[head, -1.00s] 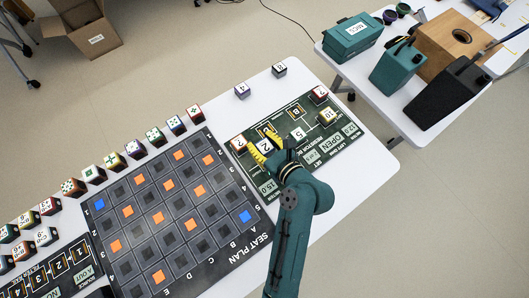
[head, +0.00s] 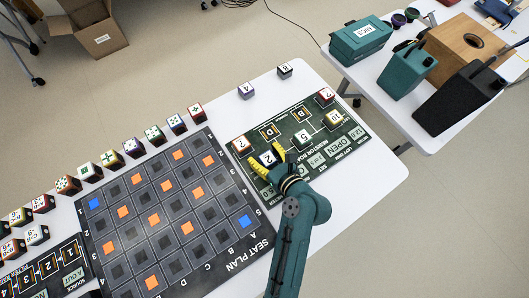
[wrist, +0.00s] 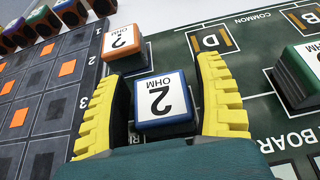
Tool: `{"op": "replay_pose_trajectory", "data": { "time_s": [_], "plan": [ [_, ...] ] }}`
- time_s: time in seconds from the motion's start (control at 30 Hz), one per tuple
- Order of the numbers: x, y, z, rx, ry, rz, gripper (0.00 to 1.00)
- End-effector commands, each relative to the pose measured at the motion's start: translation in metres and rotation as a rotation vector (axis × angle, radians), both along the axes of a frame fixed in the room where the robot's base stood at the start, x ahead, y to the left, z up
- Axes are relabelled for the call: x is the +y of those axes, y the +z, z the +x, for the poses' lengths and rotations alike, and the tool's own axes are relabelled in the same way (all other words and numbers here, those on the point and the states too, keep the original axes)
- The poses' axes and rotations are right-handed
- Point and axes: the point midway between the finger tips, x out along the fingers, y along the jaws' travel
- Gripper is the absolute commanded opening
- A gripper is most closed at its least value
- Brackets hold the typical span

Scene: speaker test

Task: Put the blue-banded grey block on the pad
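The blue-banded grey block (head: 268,158), marked 2 OHM on its white top, stands at the near left part of the dark green resistor board (head: 331,124). It also shows in the wrist view (wrist: 162,102). My gripper (head: 266,152) is around it, one yellow finger on each side; in the wrist view (wrist: 165,105) a gap shows at the left finger, and the block is close to the right one. Outlined pads marked D (head: 268,131) and B (head: 301,113) are bare. What lies under the block is hidden.
An orange-edged question-mark block (head: 242,145) stands close left of the gripper; a green-edged 5 block (head: 303,138) stands to its right. Blocks 4 (head: 246,91) and 8 (head: 284,70) stand beyond the board. The seat plan grid (head: 262,247) lies to the left.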

Motion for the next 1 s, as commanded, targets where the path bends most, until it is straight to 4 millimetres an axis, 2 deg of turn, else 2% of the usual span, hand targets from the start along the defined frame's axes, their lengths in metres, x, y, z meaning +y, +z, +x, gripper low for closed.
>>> {"op": "replay_pose_trajectory", "data": {
  "time_s": [0.17,0.27,0.6,0.7,0.83,1.0],
  "plan": [
    [0.000,0.003,0.000,-0.001,0.000,0.000,0.68],
    [-0.007,0.010,-0.009,0.001,-0.003,0.000,0.68],
    [-0.049,0.043,-0.072,0.000,-0.006,0.001,0.68],
    [-0.057,0.047,-0.084,0.001,-0.003,0.001,0.68],
    [-0.061,0.049,-0.092,0.000,0.000,0.000,0.68],
    [-0.062,0.050,-0.092,-0.007,0.004,-0.010,0.68]
  ]
}}
